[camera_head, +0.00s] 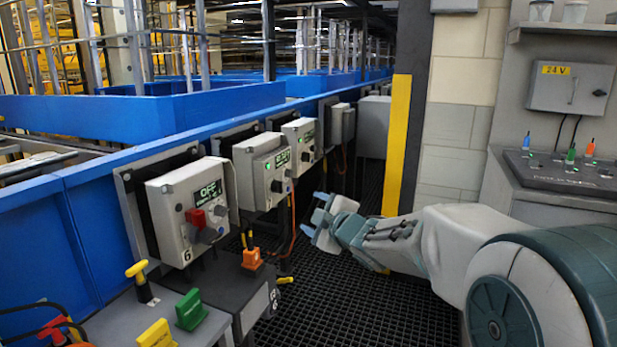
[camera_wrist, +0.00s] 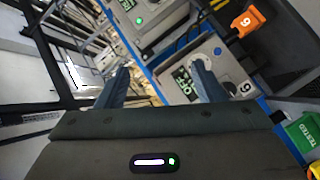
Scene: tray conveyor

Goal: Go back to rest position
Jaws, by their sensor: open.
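My gripper (camera_head: 322,224) reaches in from the right on my pale arm and hangs over the dark grated floor, to the right of the control boxes. Its jaws are apart with nothing between them. The wrist view shows the two fingers (camera_wrist: 162,82) spread, with a control box seen beyond them. The nearest control box (camera_head: 172,222), marked 6, has a display reading OFF and a red switch piece on its front. A second control box (camera_head: 255,172) with a lit green display stands behind it. The gripper appears apart from both boxes.
A yellow post (camera_head: 397,145) stands behind the gripper. A grey console (camera_head: 565,172) is at right. The grated floor (camera_head: 340,310) is clear.

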